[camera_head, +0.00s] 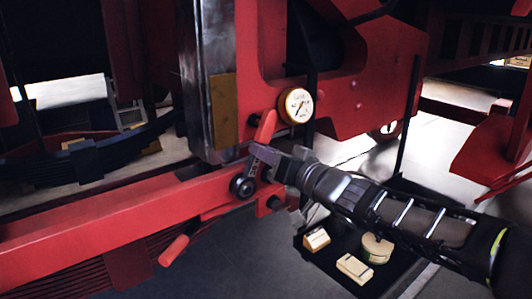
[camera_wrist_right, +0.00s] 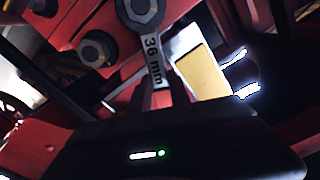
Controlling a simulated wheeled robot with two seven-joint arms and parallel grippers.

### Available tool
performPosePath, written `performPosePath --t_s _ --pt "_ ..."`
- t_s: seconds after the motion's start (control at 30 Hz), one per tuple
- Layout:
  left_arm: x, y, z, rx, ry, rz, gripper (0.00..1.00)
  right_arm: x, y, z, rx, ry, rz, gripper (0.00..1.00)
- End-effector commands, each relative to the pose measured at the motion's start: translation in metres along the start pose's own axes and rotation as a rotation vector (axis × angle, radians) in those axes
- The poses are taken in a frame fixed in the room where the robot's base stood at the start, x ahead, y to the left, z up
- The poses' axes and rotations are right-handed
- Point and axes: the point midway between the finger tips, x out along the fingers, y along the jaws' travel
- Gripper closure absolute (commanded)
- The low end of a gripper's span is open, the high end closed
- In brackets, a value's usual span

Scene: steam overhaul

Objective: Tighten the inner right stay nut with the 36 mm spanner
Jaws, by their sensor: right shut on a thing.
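The 36 mm spanner (camera_head: 253,168) shows its label in the head view and in the right wrist view (camera_wrist_right: 153,60). My right gripper (camera_head: 262,156) is shut on its shank; the fingers also show in the right wrist view (camera_wrist_right: 164,96). A red grip (camera_head: 265,126) stands in line with the shank above the gripper. The spanner's dark ring end (camera_head: 242,187) points down and appears to sit around a nut (camera_wrist_right: 140,5), on the red beam. A second nut (camera_wrist_right: 96,48) is bare beside it. My left gripper is out of view.
A round gauge (camera_head: 296,105) is on the red frame just above my right gripper. Another red handle (camera_head: 174,250) sticks out below the beam (camera_head: 100,228). A dark tray (camera_head: 325,268) with several pale items lies below my right arm.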

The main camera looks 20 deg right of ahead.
Motion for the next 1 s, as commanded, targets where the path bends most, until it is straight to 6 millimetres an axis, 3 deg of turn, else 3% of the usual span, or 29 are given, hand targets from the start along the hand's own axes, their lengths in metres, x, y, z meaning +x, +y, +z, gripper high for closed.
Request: performPosePath --t_s 0.5,1.0 --pt "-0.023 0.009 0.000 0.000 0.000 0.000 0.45 0.000 0.009 -0.004 0.114 0.003 -0.002 1.00" --pt "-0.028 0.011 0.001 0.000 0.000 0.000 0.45 0.000 0.014 -0.002 0.154 0.002 -0.002 1.00"
